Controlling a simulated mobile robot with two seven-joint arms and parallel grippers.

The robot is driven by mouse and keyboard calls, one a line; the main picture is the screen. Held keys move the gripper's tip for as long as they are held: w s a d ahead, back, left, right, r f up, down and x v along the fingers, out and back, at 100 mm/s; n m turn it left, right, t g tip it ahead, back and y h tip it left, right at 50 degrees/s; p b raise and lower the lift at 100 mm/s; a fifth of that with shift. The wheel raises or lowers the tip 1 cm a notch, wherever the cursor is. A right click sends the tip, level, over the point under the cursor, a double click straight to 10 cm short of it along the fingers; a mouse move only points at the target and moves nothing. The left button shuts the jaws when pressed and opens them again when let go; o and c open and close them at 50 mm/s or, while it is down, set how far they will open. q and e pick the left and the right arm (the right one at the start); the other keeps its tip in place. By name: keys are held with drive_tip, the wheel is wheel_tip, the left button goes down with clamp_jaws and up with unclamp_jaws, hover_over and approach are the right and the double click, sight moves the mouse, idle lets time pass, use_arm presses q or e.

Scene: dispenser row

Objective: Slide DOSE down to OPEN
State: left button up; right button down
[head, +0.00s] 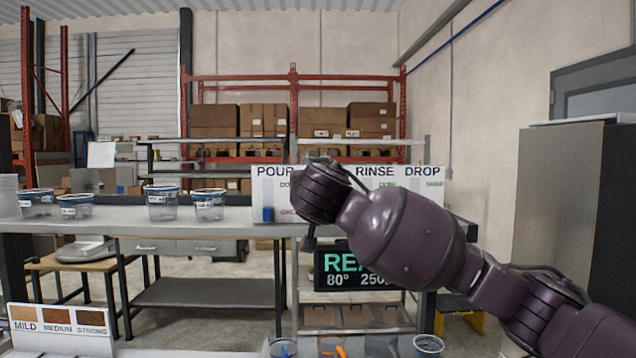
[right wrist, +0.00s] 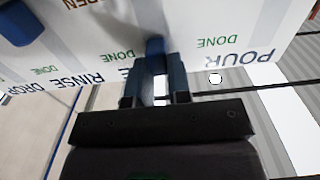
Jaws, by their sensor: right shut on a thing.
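The white dispenser panel (head: 423,200) stands on the bench and reads POUR, RINSE and DROP; my right arm covers the DOSE column in the head view. In the right wrist view the panel (right wrist: 185,20) appears upside down. There my right gripper (right wrist: 157,70) is shut on a blue slider knob (right wrist: 155,47) between the POUR and RINSE columns, where DOSE belongs. The knob is about level with the green DONE marks. An orange word, partly cut off, seems to read OPEN (right wrist: 88,4). My left gripper is in neither view.
Other blue knobs show under POUR (head: 268,214) and at the wrist view's left (right wrist: 18,22). A dark display (head: 340,280) with green text hangs below the panel. Lidded tubs (head: 162,207) stand on the bench at left. A MILD, MEDIUM, STRONG card (head: 60,342) and cups (head: 429,345) are in front.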

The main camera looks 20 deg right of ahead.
wheel_tip(320, 180, down, 6)
drive_tip(key=b, duration=0.1)
idle(0.4)
drive_tip(key=shift+f, duration=0.15)
drive_tip(key=c, duration=1)
unclamp_jaws()
drive_tip(key=shift+c, duration=0.2)
drive_tip(key=v, duration=1.1)
drive_tip(key=shift+b, duration=0.3)
drive_tip(key=shift+w, duration=0.1)
